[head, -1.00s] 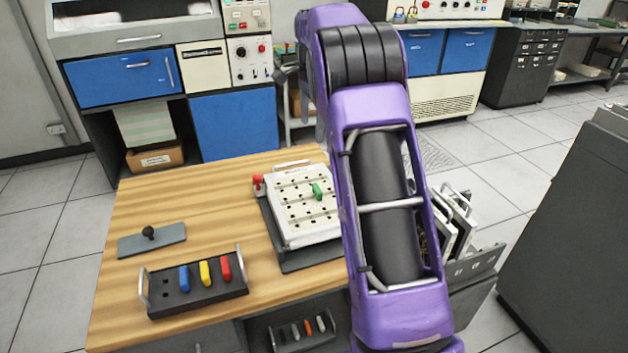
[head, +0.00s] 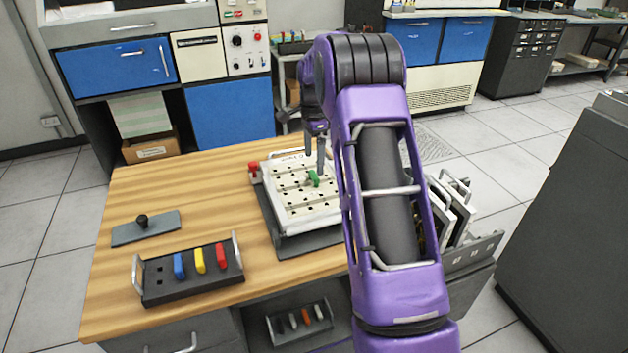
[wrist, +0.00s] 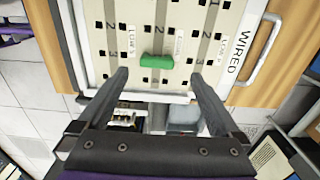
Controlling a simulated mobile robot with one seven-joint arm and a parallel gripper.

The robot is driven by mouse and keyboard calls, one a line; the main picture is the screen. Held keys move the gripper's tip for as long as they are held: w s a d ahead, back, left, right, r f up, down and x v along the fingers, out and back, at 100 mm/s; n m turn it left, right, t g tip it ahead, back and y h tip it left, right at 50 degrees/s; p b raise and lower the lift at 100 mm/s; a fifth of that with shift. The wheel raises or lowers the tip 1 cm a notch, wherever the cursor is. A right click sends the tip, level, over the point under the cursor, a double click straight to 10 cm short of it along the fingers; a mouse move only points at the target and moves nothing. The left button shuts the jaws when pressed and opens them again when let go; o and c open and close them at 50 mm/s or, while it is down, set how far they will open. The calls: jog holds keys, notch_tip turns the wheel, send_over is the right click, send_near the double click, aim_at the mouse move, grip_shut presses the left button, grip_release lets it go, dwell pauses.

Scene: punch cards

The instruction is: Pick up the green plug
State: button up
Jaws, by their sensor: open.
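The green plug (head: 313,178) stands on the white plugboard (head: 290,215), toward its right side. It also shows in the wrist view (wrist: 157,61), ahead of the fingertips and between their lines. My gripper (head: 315,160) is open and empty, with its fingers pointing down above the board beside the plug. In the wrist view my two fingers (wrist: 160,75) are spread wide, one on each side of the plug and apart from it. My arm hides the right part of the board.
A black rack (head: 192,277) with blue, yellow and red plugs lies at the table's front left. A grey plate with a black knob (head: 145,228) lies behind it. A red knob (head: 253,167) sits at the board's left corner. The table's left back is clear.

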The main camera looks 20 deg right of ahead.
jog(key=f, duration=0.4)
jog(key=shift+s+a+f, duration=0.1)
jog(key=shift+s+f, duration=0.1)
jog(key=shift+f, duration=0.1)
jog(key=shift+c, duration=0.2)
jog(key=c, duration=1.2)
jog(key=shift+o, duration=0.2)
notch_tip(320, 180, up, 10)
jog(key=p, duration=0.1)
notch_tip(320, 180, up, 5)
jog(key=p, duration=0.5)
send_over(314, 174)
jog(key=shift+b, duration=0.3)
